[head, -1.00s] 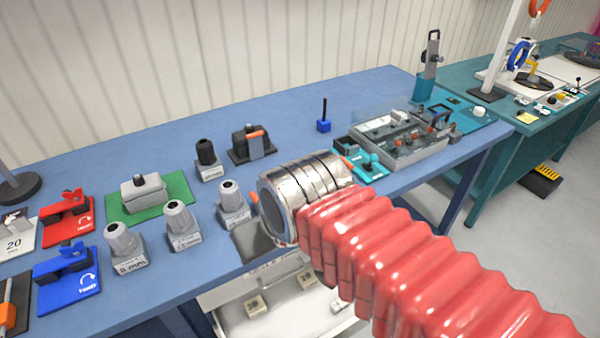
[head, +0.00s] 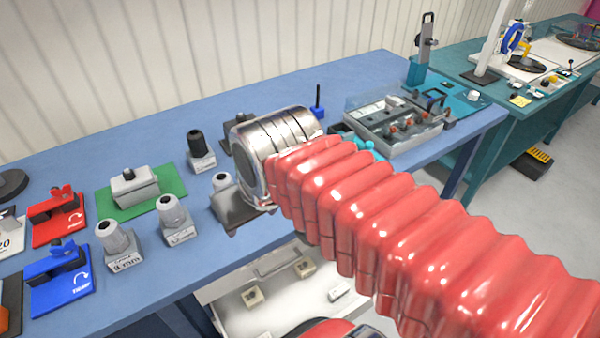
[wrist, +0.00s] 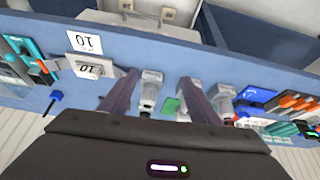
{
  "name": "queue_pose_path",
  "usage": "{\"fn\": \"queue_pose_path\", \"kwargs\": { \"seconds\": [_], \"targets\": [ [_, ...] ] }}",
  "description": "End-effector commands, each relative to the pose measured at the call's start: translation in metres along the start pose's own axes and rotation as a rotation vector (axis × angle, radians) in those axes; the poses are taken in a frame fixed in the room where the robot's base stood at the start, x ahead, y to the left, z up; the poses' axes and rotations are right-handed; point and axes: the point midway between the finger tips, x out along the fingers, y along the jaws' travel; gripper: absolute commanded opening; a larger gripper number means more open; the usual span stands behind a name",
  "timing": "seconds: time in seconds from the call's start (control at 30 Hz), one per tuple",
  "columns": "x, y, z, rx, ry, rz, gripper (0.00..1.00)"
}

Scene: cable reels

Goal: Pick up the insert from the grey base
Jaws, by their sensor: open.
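Several grey inserts with dark tops stand on labelled grey bases along the bench in the head view: a left one (head: 117,238) marked 8 mm, a middle one (head: 173,213), and a right one (head: 221,188) partly covered by my wrist. I cannot tell for sure which is meant. In the wrist view, the scene is upside down and my gripper (wrist: 158,78) is open, its dark fingers spread. One grey insert (wrist: 150,90) shows between the fingers, apparently beyond them. Another insert (wrist: 189,92) is partly behind the right finger. I see no contact.
A black-topped piece (head: 197,143) stands farther back. Red (head: 58,215) and blue (head: 58,272) tools lie at the left. A green mat (head: 175,188) bears a grey block. A grey device (head: 395,125) stands to the right.

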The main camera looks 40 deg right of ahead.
Motion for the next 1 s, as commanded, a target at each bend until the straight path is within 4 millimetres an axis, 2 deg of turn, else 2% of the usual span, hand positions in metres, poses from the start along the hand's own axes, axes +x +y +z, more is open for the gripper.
{"fn": "queue_pose_path", "kwargs": {
  "seconds": [0.03,0.27,0.67,1.0],
  "targets": [
    [0.0,0.004,-0.008,0.001,-0.014,0.005,0.6],
    [-0.002,0.028,-0.043,0.006,-0.087,0.028,0.76],
    [0.009,0.083,-0.1,0.016,-0.213,0.046,0.77],
    [0.03,0.14,-0.136,0.031,-0.319,0.04,0.77]
  ]
}}
